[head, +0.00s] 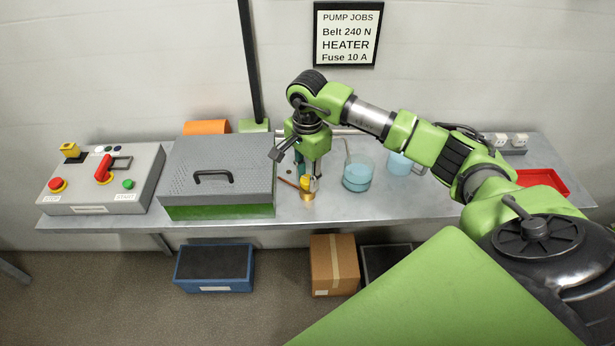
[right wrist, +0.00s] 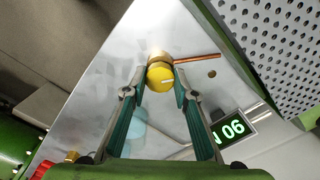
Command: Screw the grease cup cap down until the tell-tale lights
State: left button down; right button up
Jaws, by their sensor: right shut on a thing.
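The grease cup has a yellow cap (right wrist: 160,76) on a brass body (right wrist: 158,57), with a copper pipe (right wrist: 197,57) running off its side. In the head view my right gripper (head: 308,178) partly hides the cap. A small dull brown round spot (right wrist: 211,73) lies beside the pipe; I cannot tell whether it is the tell-tale. My left gripper is not in view.
A grey-lidded case (head: 218,170) with a green base stands close left of the cup. A control box (head: 103,182) is farther left.

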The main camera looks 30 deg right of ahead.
jog(key=m+b, duration=0.1)
jog(key=m, duration=0.3)
jog(key=shift+f, duration=0.1)
jog(key=m+b, duration=0.1)
jog(key=m, duration=0.3)
jog(key=shift+m+b, duration=0.35)
jog(key=shift+m, duration=0.05)
jog(key=m, duration=0.4)
jog(key=shift+b, duration=0.4)
jog(key=shift+m, duration=2.5)
jog(key=o, duration=1.1)
jog(key=shift+r, duration=0.2)
